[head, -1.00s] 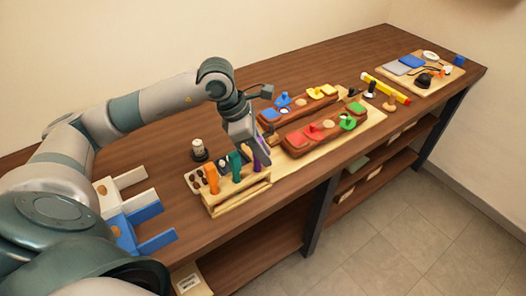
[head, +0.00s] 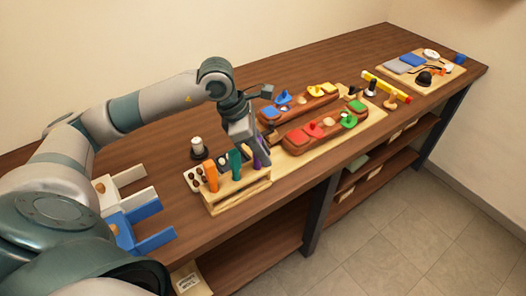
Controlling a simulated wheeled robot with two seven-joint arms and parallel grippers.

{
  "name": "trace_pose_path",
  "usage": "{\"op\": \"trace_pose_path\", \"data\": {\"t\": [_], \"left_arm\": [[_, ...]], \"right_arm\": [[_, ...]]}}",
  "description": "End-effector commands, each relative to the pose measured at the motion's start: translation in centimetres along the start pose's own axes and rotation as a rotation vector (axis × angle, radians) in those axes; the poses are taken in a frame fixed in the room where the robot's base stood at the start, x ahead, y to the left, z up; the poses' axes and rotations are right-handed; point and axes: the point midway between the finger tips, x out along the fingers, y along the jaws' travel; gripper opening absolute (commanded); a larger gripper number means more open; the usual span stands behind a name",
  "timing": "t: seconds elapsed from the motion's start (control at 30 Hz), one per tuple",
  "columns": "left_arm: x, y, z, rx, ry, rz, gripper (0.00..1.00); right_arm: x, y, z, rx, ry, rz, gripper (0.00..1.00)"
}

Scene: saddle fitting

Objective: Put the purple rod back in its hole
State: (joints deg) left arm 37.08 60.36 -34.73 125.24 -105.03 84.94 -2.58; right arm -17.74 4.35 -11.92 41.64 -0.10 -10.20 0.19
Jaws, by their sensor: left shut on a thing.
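The purple rod (head: 257,160) stands roughly upright at the right end of the wooden rack (head: 240,191). My left gripper (head: 257,155) is above that end of the rack and shut on the rod. The gripper hides the rod's upper part. I cannot tell whether the rod's lower end is inside a hole. An orange-handled tool (head: 211,177) and a green-handled tool (head: 235,163) stand in the rack to the left of the rod. My right gripper is not in view.
A dark jar with a white top (head: 198,147) stands behind the rack. Brown saddle blocks (head: 325,127) with coloured pieces lie to the right. White and blue brackets (head: 149,211) lie left of the rack. A board with tools (head: 443,80) is at the far right.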

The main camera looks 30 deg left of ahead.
Motion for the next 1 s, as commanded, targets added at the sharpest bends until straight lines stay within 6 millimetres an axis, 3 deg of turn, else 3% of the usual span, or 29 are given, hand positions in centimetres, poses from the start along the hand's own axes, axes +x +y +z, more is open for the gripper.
{"op": "trace_pose_path", "data": {"t": [0.27, 0.3, 0.4, 0.77, 1.0], "left_arm": [[0.0, 0.0, 0.0, 0.000, 0.000, 0.001, 0.03], [0.0, 0.0, 0.0, 0.000, 0.000, 0.000, 0.23], [0.0, 0.0, 0.0, 0.000, 0.000, 0.000, 0.41], [-0.2, 0.0, 0.0, 0.000, 0.000, 0.001, 0.41], [-1.9, 0.1, 0.0, 0.000, -0.001, 0.004, 0.41]], "right_arm": [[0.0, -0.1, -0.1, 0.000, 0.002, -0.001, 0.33], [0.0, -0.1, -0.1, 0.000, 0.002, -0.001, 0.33], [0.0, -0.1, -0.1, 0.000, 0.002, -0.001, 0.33], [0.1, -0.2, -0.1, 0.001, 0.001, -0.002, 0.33], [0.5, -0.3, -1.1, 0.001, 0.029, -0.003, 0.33]]}}
